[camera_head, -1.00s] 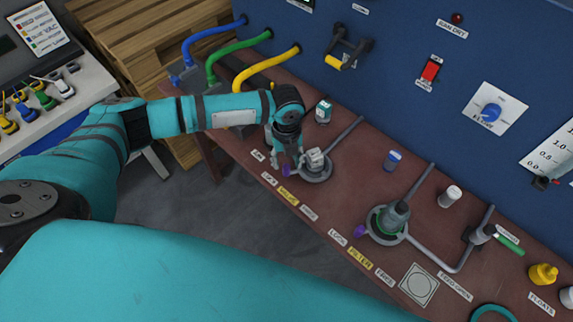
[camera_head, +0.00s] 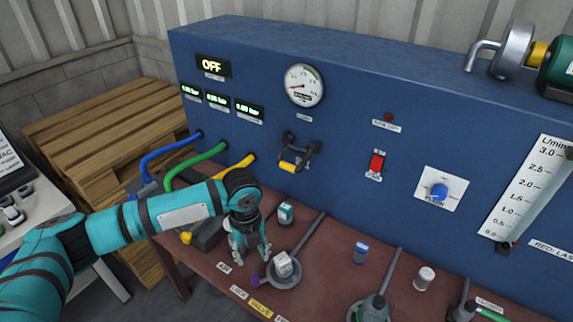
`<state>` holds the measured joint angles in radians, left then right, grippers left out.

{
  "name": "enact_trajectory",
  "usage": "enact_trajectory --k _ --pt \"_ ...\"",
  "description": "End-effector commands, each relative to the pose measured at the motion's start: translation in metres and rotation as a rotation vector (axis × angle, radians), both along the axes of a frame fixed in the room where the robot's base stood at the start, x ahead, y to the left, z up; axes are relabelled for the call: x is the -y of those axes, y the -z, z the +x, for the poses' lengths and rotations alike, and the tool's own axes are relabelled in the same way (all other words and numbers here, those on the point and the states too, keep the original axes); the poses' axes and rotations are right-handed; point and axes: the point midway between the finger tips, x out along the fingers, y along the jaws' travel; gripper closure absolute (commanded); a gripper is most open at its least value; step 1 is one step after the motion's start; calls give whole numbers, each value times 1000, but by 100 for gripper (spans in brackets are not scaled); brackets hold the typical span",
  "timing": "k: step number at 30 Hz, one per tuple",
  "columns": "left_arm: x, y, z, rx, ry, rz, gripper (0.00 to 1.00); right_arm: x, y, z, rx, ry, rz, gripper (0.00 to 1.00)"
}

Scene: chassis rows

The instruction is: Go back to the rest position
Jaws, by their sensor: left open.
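My left gripper (camera_head: 250,252) hangs over the brown bench (camera_head: 330,262) at the left, fingers pointing down, open and with nothing seen between them. Just right of it, apart from it, a small white block-like part (camera_head: 283,262) sits on a round grey holder (camera_head: 285,276) with a purple tab. My left arm comes in from the lower left, teal with dark bands. My right gripper does not show.
A blue panel (camera_head: 262,68) stands behind the bench, with a gauge (camera_head: 304,84), a red switch (camera_head: 376,164) and a blue knob (camera_head: 439,192). Blue, green and yellow hoses (camera_head: 196,171) curve down beside my arm. Small bottles (camera_head: 360,252) stand on the bench. Wooden pallets (camera_head: 95,125) are at left.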

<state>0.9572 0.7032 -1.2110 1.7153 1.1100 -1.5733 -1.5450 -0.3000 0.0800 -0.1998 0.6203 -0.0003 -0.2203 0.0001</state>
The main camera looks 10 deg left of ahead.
Motion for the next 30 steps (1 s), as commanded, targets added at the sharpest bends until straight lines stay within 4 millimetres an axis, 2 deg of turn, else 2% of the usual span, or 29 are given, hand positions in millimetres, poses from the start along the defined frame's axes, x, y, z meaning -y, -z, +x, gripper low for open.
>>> enact_trajectory --k 4,8,12,15,17,20,24,30 --pt "9 5 -6 1 -14 -14 57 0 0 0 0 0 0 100" --pt "46 21 -31 12 -97 -81 57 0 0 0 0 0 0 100" --pt "98 34 -69 30 -332 -220 57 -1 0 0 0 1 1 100" --pt "121 34 -93 30 -573 -323 57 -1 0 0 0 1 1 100" --pt "126 33 -105 25 -739 -376 57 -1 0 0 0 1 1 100" --pt "121 32 -123 12 -1047 -444 57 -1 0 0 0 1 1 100" --pt "94 33 -144 10 -1428 -477 57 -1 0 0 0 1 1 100" --pt "52 39 -171 34 -1803 -458 57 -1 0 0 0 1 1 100"
